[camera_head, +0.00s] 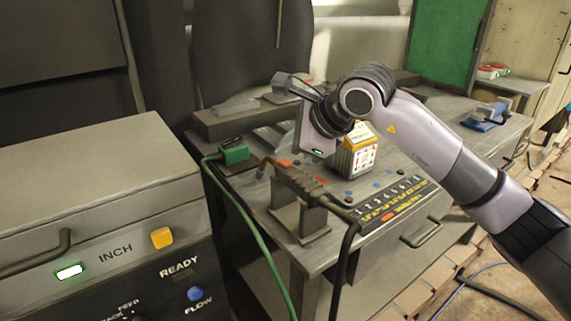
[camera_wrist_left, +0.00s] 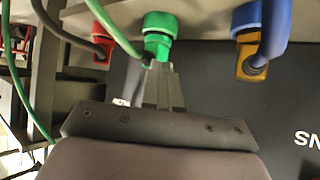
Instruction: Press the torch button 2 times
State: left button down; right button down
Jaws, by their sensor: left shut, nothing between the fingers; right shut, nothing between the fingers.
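A grey welding torch (camera_head: 300,182) rests on a metal stand (camera_head: 300,220) at the table's near edge in the head view. Its copper-coloured neck points left and a black cable leaves its right end. A small orange patch (camera_head: 285,163) shows at its upper side; I cannot tell whether it is the button. My right gripper (camera_head: 282,82) is shut and empty, above and behind the torch, apart from it. My left gripper (camera_wrist_left: 161,72) is shut in the left wrist view, its tips close below a green hose connector (camera_wrist_left: 160,30); contact is unclear. The left arm is not in the head view.
A labelled box (camera_head: 357,158) stands behind the torch, and a numbered strip (camera_head: 385,205) lies to its right. A grey machine (camera_head: 95,190) with a yellow button (camera_head: 162,238) fills the left.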

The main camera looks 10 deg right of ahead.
aim_at(289, 164)
jog(key=shift+f+b, duration=0.4)
jog(key=shift+f, duration=0.15)
dwell(0.6)
jog(key=shift+r, duration=0.1)
jog(key=shift+r+p, duration=0.45)
jog(key=shift+r, duration=0.3)
jog(key=shift+r+p, duration=1.6)
jog(key=shift+r, duration=1)
jog(key=shift+f, duration=0.1)
